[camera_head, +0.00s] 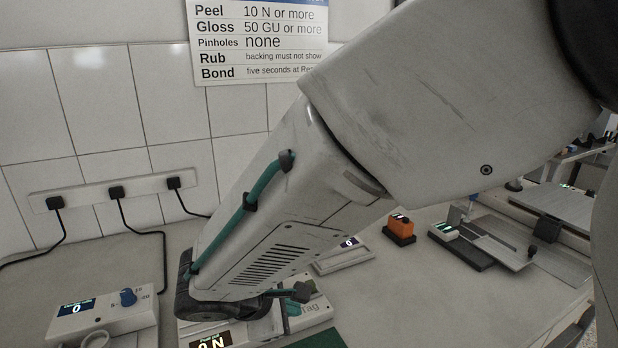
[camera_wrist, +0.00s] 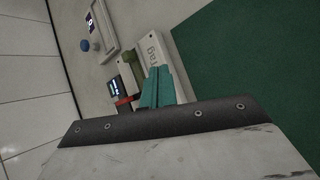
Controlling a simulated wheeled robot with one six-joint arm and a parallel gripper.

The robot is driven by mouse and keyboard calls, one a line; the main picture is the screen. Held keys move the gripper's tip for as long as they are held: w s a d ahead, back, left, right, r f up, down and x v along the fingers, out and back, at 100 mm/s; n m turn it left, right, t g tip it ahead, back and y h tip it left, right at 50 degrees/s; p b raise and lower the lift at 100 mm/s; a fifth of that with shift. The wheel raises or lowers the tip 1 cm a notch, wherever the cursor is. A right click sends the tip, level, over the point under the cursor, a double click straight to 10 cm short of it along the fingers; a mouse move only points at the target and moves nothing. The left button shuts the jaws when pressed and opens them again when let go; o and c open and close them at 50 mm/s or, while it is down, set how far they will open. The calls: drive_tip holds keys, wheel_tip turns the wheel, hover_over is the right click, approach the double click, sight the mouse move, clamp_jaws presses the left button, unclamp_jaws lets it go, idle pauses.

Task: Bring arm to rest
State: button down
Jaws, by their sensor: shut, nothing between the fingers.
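My gripper (camera_wrist: 157,86) shows in the wrist view as two teal fingers close together, with nothing seen between them. The fingers overlap the view of a pale instrument marked "Tag" (camera_wrist: 152,50), which has a small lit display (camera_wrist: 115,88) and a dark green knob (camera_wrist: 130,59). I cannot tell whether they touch it. In the head view my arm (camera_head: 290,210) reaches down from the upper right to the bench, and its wrist hides most of the gripper and part of the instrument.
A white box with a blue knob (camera_head: 128,297) stands at lower left. An orange block (camera_head: 401,227) and a grey sliding fixture (camera_head: 500,240) stand to the right. A green mat (camera_wrist: 245,75) lies beside the instrument. The bench (camera_head: 430,300) at front right is clear. Black plugs and cables line the wall.

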drive_tip(key=s+d+r+m+g+y, duration=0.1)
drive_tip(key=s+d+r+m, duration=0.3)
drive_tip(key=d, duration=0.6)
drive_tip(key=s+d+r+m+g+y, duration=0.2)
drive_tip(key=s+d+r+m, duration=0.2)
drive_tip(key=s+d+m, duration=0.3)
drive_tip(key=s+d+r+m+g+y, duration=0.1)
drive_tip(key=s+d+r+m, duration=0.3)
drive_tip(key=d+m, duration=0.4)
drive_tip(key=s+d+y, duration=0.1)
drive_tip(key=d, duration=0.4)
drive_tip(key=shift+s+d+r+g, duration=0.3)
drive_tip(key=shift+d+r+g, duration=0.05)
drive_tip(key=shift+d+g, duration=0.05)
